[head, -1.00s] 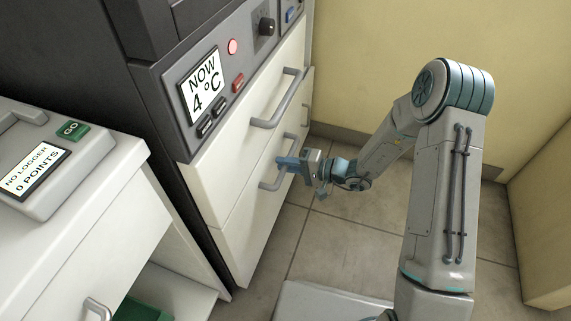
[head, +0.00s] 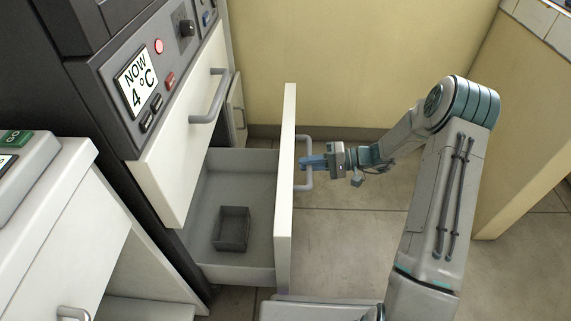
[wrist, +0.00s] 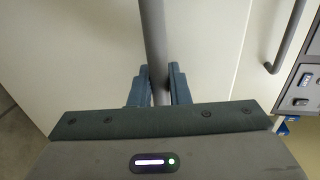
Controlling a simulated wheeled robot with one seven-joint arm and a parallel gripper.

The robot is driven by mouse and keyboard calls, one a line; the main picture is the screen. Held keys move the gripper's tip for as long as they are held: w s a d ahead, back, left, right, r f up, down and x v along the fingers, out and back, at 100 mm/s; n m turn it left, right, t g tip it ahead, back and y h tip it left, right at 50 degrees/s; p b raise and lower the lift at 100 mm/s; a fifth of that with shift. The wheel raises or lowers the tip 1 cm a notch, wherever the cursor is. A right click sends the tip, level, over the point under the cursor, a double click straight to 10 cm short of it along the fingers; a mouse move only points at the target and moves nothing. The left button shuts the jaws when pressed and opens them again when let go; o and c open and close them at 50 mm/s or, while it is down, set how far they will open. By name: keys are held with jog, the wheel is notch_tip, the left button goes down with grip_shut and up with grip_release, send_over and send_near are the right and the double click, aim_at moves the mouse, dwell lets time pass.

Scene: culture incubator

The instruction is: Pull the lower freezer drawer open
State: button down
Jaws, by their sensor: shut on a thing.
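The lower freezer drawer (head: 286,190) stands well out from the cabinet, with its grey inside in view. Its grey bar handle (head: 308,180) is on the outer side of the white front. My gripper (head: 305,162) is at this handle, reaching in from the right. In the wrist view, the two blue fingers (wrist: 158,88) of my gripper are on either side of the handle bar (wrist: 152,30) and shut on it.
A small dark open box (head: 232,230) sits inside the drawer. The upper drawer (head: 180,150) is shut above it, with its own handle (head: 212,98). A control panel (head: 140,85) reads "NOW 4 °C". A white counter (head: 60,200) stands at the left. Tiled floor is clear right of the drawer.

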jog(key=f+v, duration=0.1)
jog(key=v, duration=0.6)
jog(key=shift+d+f, duration=0.25)
jog(key=shift+d, duration=0.3)
jog(key=c, duration=1.4)
grip_release()
jog(key=shift+c, duration=0.2)
jog(key=p+v, duration=0.3)
jog(key=v, duration=1)
jog(key=shift+w+d+p, duration=0.15)
jog(key=shift+d+p, duration=0.25)
jog(key=shift+r, duration=0.1)
